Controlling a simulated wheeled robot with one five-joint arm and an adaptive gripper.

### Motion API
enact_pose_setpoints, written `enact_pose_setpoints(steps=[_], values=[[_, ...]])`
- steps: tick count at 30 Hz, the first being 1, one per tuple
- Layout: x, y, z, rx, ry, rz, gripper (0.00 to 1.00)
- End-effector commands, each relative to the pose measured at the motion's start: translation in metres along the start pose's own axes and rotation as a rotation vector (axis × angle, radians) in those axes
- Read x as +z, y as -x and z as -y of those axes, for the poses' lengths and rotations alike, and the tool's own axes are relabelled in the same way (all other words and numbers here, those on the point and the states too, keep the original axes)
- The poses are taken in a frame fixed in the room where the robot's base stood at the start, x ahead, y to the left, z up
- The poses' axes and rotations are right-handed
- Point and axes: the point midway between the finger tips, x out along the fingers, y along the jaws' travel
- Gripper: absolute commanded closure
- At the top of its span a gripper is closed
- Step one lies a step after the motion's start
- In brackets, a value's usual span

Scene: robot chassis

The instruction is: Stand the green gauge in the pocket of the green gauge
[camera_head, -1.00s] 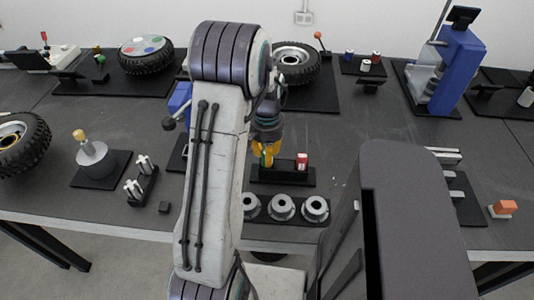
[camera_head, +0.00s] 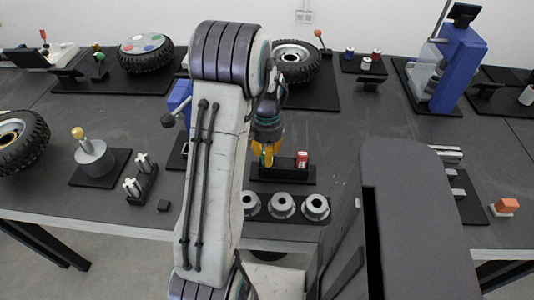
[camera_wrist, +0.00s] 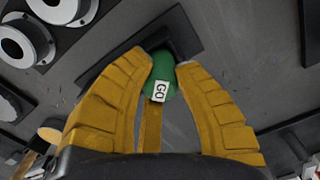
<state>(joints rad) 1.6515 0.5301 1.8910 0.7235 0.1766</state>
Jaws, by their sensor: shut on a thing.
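My gripper (camera_head: 267,156) is shut on the green gauge, its yellow fingers pointing down at the left part of a black stand. In the wrist view the green gauge (camera_wrist: 165,80) is between the fingers, with a white label reading "GO" facing the camera. In the head view only a sliver of green shows between the fingers. The black stand (camera_head: 285,177) has a raised block, and a red gauge (camera_head: 302,159) stands upright in its right part. The stand's base also shows in the wrist view (camera_wrist: 192,22). The left pocket and the gauge's lower end are hidden.
Several grey flanged rings (camera_head: 282,205) lie in a row in front of the stand. A small black block (camera_head: 164,205) and a holder with metal pins (camera_head: 142,180) are at left. A blue machine (camera_head: 458,68) stands at back right.

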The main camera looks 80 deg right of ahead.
Motion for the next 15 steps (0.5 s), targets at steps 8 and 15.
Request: enact_pose_setpoints(steps=[8,15], values=[[0.0001,0.0001,0.0000,0.000,0.000,0.000,0.66],[0.0001,0.0001,0.0000,0.000,0.000,0.000,0.49]])
